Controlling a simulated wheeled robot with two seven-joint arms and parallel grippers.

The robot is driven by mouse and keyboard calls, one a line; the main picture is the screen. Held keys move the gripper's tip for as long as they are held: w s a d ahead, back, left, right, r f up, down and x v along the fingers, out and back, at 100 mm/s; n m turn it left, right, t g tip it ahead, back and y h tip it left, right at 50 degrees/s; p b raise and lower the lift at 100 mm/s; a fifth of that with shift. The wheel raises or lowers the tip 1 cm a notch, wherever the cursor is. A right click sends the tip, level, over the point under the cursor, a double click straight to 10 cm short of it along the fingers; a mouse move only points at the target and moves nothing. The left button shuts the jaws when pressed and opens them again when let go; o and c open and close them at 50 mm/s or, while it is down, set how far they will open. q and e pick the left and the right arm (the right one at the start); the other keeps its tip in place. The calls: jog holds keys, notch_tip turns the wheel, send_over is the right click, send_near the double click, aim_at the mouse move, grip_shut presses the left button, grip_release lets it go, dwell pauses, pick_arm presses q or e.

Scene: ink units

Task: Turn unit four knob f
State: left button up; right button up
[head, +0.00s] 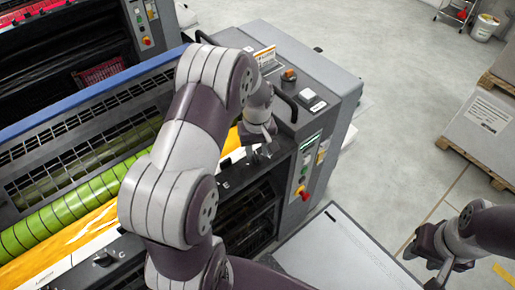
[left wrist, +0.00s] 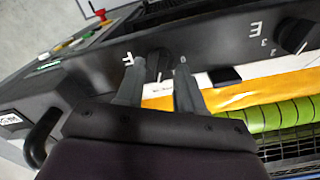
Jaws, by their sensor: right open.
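In the left wrist view, knob F (left wrist: 159,65) is a dark knob on the dark panel, beside an upside-down white letter F. My left gripper (left wrist: 160,72) has its two fingers apart, one on each side of the knob. Whether they touch it I cannot tell. In the head view, my left gripper (head: 262,138) is over the near side of the ink unit (head: 345,88), by the panel's end; the arm hides much of the panel and knob F does not show clearly. My right gripper (head: 438,262) is open and empty at the lower right, away from the unit.
Knob E (left wrist: 293,36) sits further right on the panel in the left wrist view. A green roller (head: 50,222) and yellow sheet lie along the unit. A red button (head: 305,195) is on the unit's end. A pallet with boxes (head: 480,125) stands right.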

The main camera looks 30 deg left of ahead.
pick_arm(q)
jog(key=shift+s+f, duration=0.1)
jog(key=shift+f, duration=0.3)
grip_shut()
jog(key=shift+m, duration=0.4)
jog(key=m, duration=0.3)
jog(key=shift+m+p, duration=0.35)
jog(key=shift+m, duration=0.05)
jog(key=m, duration=0.5)
jog(key=shift+m, duration=0.4)
